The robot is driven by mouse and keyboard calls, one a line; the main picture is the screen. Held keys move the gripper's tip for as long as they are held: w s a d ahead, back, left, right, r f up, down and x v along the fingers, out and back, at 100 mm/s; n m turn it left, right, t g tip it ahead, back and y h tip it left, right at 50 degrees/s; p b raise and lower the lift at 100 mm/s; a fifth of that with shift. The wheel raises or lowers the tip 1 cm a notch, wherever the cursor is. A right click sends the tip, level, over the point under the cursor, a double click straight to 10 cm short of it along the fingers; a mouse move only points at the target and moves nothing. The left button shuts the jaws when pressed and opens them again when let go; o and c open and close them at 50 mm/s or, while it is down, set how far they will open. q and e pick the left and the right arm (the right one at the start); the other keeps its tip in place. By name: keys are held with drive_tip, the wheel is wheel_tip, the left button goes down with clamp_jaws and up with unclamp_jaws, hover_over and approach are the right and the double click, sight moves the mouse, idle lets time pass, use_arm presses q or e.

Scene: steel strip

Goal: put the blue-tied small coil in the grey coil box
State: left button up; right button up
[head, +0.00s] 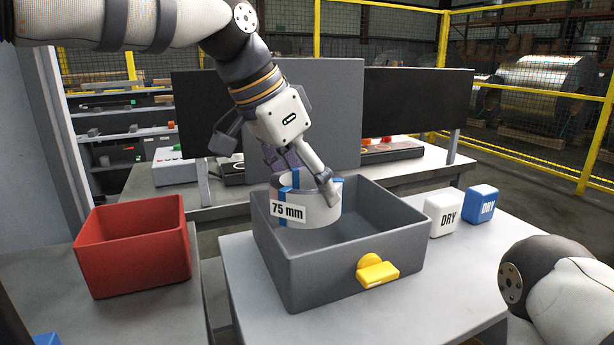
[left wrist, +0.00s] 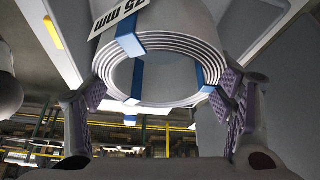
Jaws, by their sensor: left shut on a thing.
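The small steel coil (head: 312,210) has blue ties and a white label reading "75 mm". My left gripper (head: 306,182) is shut on it and holds it over the grey coil box (head: 355,270). The coil's lower edge appears to overlap the box opening; I cannot tell its exact height above the floor of the box. In the left wrist view the coil (left wrist: 150,75) sits between the two purple-padded fingers of my left gripper (left wrist: 160,105), with blue ties across its wound edge. My right gripper is out of view; only part of my right arm shows at the lower right.
A red box (head: 135,250) stands on the left table. A dark panel (head: 418,100) rises behind.

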use_arm(q)
drive_tip(key=shift+f, duration=3.55)
drive_tip(key=shift+f, duration=0.25)
drive_tip(key=o, duration=2)
drive_tip(key=shift+o, duration=0.2)
drive_tip(key=shift+f, duration=0.15)
drive_tip(key=shift+s+f, duration=0.1)
drive_tip(key=shift+f, duration=0.05)
drive_tip(key=v, duration=1.2)
